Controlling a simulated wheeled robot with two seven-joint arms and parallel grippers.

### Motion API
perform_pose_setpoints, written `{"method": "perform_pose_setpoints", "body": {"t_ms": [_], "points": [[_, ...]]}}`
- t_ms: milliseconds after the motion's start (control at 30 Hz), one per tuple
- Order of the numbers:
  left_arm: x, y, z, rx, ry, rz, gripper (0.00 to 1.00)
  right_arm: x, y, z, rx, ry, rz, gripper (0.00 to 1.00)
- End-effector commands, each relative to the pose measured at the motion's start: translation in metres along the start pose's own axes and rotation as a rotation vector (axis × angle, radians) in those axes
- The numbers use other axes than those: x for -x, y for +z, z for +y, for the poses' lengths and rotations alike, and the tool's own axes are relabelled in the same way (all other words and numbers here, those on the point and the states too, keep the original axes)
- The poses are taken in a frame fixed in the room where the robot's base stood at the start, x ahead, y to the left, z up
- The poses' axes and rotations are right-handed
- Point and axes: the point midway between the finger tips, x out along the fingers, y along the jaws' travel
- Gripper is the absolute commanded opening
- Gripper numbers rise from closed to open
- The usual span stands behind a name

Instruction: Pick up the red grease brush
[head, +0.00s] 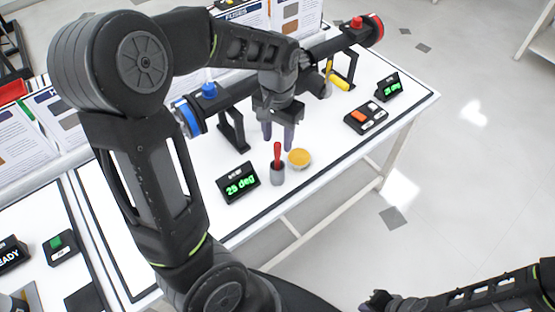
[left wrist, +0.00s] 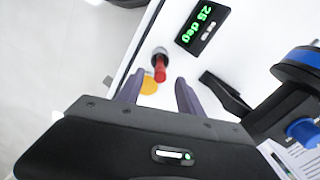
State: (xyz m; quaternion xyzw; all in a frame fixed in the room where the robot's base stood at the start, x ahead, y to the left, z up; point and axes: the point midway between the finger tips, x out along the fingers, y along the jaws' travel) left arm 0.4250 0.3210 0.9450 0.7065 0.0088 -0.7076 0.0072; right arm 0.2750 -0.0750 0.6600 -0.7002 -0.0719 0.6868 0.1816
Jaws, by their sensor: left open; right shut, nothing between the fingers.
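The red grease brush (head: 277,152) stands upright in a small grey cup (head: 277,174) near the table's front edge, its red handle up. In the left wrist view the brush (left wrist: 160,70) shows ahead of the fingertips, roughly between them. My left gripper (head: 278,140) is open and empty, pointing down above and just behind the brush; its fingers also show in the left wrist view (left wrist: 157,92). The bristles are hidden in the cup. My right gripper (head: 376,300) is at the bottom of the head view, away from the table, and shut on nothing.
A dish of yellow grease (head: 299,158) sits just right of the cup. A "25 deg" display (head: 238,183) stands to its left. Behind is a black shaft on stands with a blue end (head: 188,117) and a red end (head: 372,30). A switch box (head: 366,117) is at right.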

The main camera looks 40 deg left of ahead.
Motion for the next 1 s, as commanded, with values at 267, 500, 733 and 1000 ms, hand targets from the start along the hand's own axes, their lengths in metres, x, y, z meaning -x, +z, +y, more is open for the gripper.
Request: {"method": "perform_pose_setpoints", "body": {"t_ms": [267, 500, 733, 1000], "points": [[-0.005, 0.001, 0.001, 0.000, 0.001, -0.003, 0.44, 0.001, 0.000, 0.000, 0.000, 0.000, 0.000, 0.00], [-0.027, 0.000, 0.001, 0.000, 0.002, -0.001, 0.44, 0.002, 0.000, -0.001, 0.000, 0.000, -0.001, 0.00], [-0.027, 0.000, 0.001, 0.000, 0.002, 0.001, 0.44, 0.002, 0.000, -0.001, 0.000, 0.000, -0.001, 0.00], [-0.048, 0.003, 0.001, 0.000, 0.002, -0.005, 0.44, 0.009, 0.001, -0.003, -0.001, 0.002, -0.003, 0.00]]}}
